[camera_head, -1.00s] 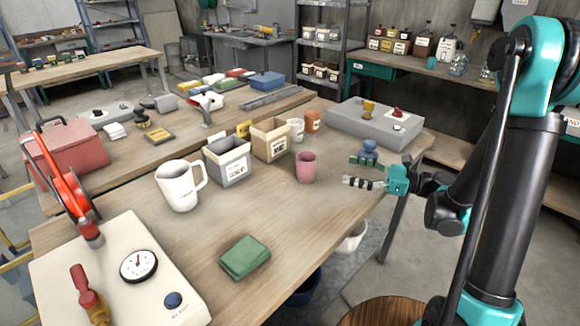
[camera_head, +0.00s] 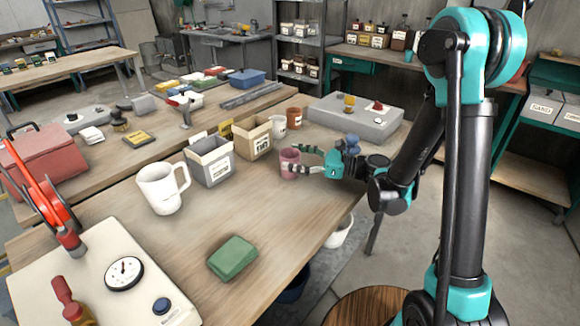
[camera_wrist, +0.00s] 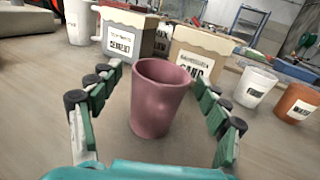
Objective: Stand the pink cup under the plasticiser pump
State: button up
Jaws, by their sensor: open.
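The pink cup (camera_head: 288,163) stands upright on the wooden table, in front of a tan labelled box. In the wrist view the pink cup (camera_wrist: 160,105) is upright and its rim is open towards me. My gripper (camera_head: 296,160) reaches in from the right with its fingers open, one on each side of the cup. The wrist view shows gaps between the cup and both fingers. I cannot tell for certain which fixture is the plasticiser pump; no label for it is readable.
A grey labelled box (camera_head: 210,162), a tan labelled box (camera_head: 252,140), a white cup (camera_head: 278,127) and an orange cup (camera_head: 294,117) stand close behind. A white jug (camera_head: 160,188) is left. A green block (camera_head: 232,258) lies in front. A dial panel (camera_head: 180,310) fills the front left.

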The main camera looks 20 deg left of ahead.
aim_at(282, 154)
jog(key=a, duration=0.5)
jog(key=c, duration=1.2)
jog(key=shift+c, duration=0.9)
